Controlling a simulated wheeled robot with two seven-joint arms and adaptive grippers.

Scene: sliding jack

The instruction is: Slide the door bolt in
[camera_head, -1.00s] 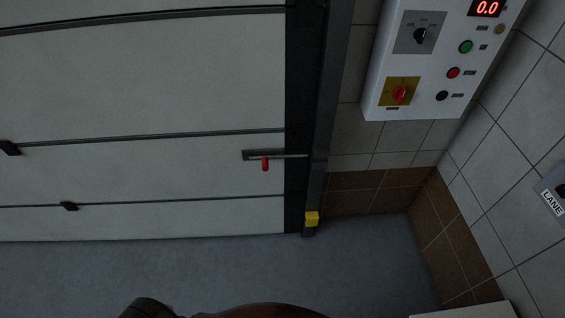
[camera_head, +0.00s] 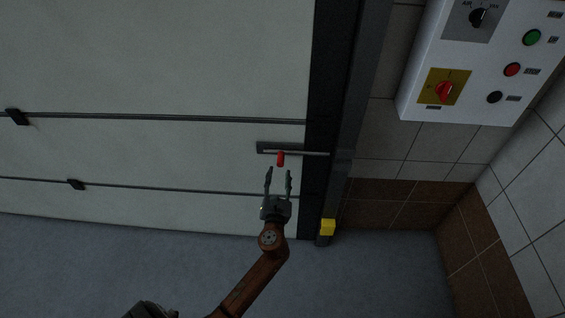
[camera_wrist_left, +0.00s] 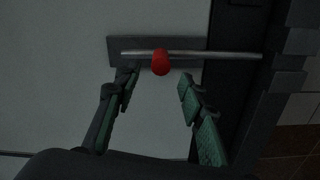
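The door bolt is a thin metal rod (camera_head: 312,153) on a dark plate on the white door, with a red handle (camera_head: 281,158) hanging from it. The rod's right end reaches the dark door frame. My left gripper (camera_head: 278,176) is open, its fingertips just below the red handle in the head view. In the left wrist view the red handle (camera_wrist_left: 160,62) lies ahead, between and beyond the two open fingers (camera_wrist_left: 157,82), with no contact that I can make out. My right gripper is not in view.
The white door (camera_head: 150,150) fills the left side, with dark hinges. A dark post (camera_head: 352,110) with a yellow block (camera_head: 328,227) stands right of the bolt. A white control box (camera_head: 470,70) is on the tiled wall. The grey floor is clear.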

